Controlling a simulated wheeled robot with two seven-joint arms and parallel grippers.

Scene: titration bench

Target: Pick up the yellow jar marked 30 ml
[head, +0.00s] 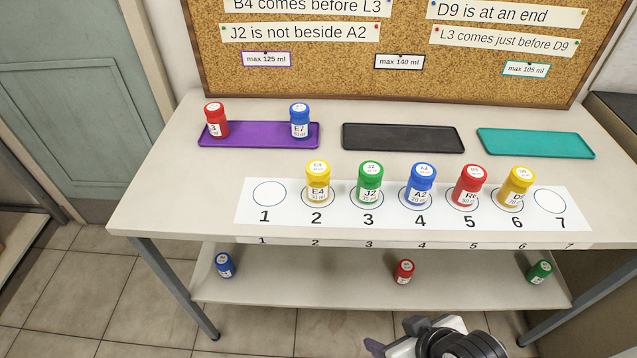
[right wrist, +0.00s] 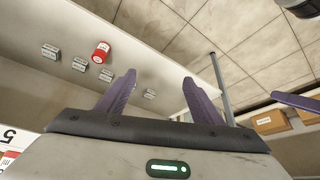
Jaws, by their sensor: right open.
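A purple finger-like piece, perhaps of my left gripper, enters the right wrist view at right.
Green J2 (head: 369,184), blue A2 (head: 420,187) and a red jar (head: 469,188) stand between the yellow ones. The purple tray (head: 260,141) holds a red and a blue jar. The black tray (head: 403,139) and teal tray (head: 535,143) are empty. The lower shelf (head: 320,285) holds 3 jars.

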